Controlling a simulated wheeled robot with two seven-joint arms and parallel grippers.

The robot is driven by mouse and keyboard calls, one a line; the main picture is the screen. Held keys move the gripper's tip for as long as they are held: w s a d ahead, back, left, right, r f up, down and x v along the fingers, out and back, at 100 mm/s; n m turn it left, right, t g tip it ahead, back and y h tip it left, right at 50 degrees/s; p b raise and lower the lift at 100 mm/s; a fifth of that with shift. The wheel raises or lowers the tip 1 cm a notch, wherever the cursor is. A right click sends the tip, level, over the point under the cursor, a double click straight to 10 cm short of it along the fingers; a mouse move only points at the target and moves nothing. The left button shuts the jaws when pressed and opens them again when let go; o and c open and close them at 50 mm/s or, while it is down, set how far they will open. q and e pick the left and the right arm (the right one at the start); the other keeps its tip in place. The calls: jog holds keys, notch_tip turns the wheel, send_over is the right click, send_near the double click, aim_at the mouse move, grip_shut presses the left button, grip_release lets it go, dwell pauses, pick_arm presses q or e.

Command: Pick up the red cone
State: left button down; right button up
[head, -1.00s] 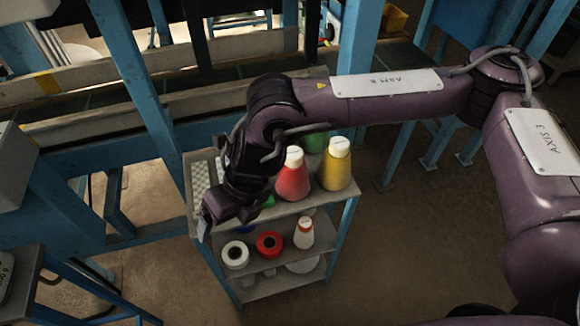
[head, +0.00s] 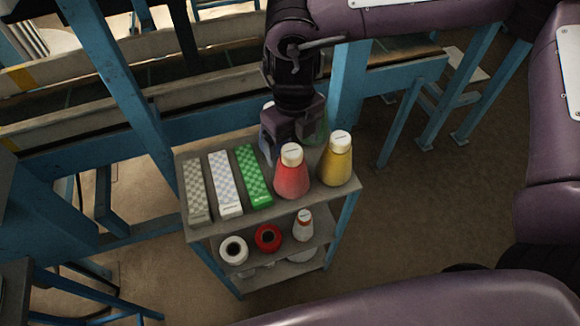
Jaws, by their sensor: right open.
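The red cone (head: 292,175) with a cream cap stands upright on the top shelf of a small grey rack (head: 240,215). My right gripper (head: 284,130) is open and points down just behind the cone's cap, on its far side. One finger shows to the left of the cap. I cannot tell whether it touches the cone. My left gripper is not in view.
A yellow cone (head: 336,162) stands close to the right of the red one. A green cone (head: 317,128) is partly hidden behind. Grey, white and green (head: 253,176) patterned boxes lie to the left. Spools sit on the lower shelf. Blue posts stand behind.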

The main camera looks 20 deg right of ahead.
aim_at(292, 150)
notch_tip(292, 150, down, 5)
jog(key=shift+w+a+r+p, duration=0.1)
jog(key=shift+r+p, duration=0.1)
jog(key=shift+p, duration=0.5)
jog(key=shift+f, duration=0.5)
jog(key=shift+c, duration=1.2)
jog(key=c, duration=1.2)
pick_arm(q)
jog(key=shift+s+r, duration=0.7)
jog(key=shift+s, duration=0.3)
pick_arm(e)
jog(key=shift+c, duration=0.2)
jog(key=shift+r, duration=0.2)
